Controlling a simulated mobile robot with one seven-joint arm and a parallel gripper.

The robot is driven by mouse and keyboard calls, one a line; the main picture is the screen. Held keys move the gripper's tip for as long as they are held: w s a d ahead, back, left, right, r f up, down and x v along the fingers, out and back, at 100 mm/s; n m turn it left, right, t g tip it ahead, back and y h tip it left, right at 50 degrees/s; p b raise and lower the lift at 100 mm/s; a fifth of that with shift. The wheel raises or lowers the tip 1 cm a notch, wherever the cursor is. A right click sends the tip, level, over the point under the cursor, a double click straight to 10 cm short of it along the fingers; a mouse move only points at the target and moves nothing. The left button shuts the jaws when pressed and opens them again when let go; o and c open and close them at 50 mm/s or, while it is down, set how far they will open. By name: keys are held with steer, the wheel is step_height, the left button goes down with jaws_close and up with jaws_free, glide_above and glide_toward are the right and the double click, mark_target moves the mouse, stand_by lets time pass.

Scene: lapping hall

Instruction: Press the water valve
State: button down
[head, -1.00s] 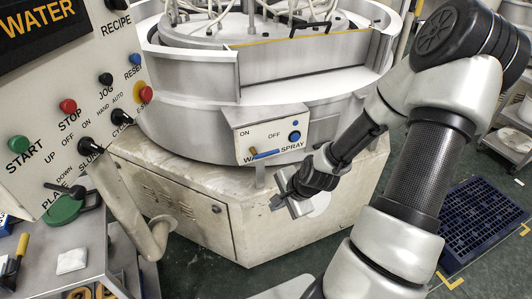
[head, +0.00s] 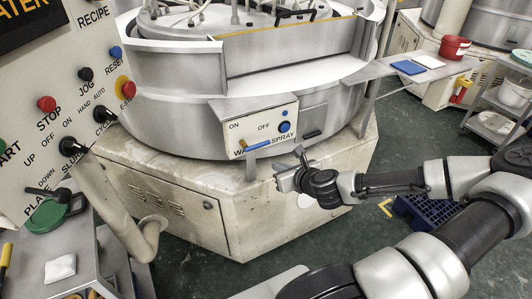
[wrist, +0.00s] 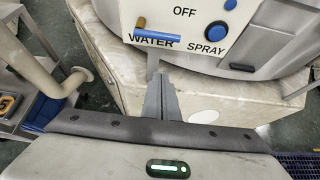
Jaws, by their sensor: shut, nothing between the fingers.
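The water valve is a small lever with a blue handle (head: 257,145) and a brass end, on the front of a white control box (head: 233,138). My gripper (head: 283,180) is below and a little right of the box in the head view. In the wrist view its closed fingers (wrist: 162,88) point up toward the valve, with their tips just below the label. The fingers are shut and empty; the handle's exact distance from them cannot be told.
A blue SPRAY button (wrist: 216,31) sits right of the valve. The box hangs on the round lapping machine (head: 180,130) above its cream base (head: 170,205). A cream pipe (head: 122,210) and a panel of coloured buttons (head: 47,104) stand at left. A blue crate (head: 425,213) lies right.

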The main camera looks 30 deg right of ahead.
steer(key=w+f+p, duration=0.1)
steer(key=w, duration=0.8)
steer(key=shift+w+a, duration=0.2)
steer(key=shift+w, duration=0.1)
stand_by(0.4)
steer(key=shift+r+h, duration=0.1)
steer(key=shift+h, duration=0.2)
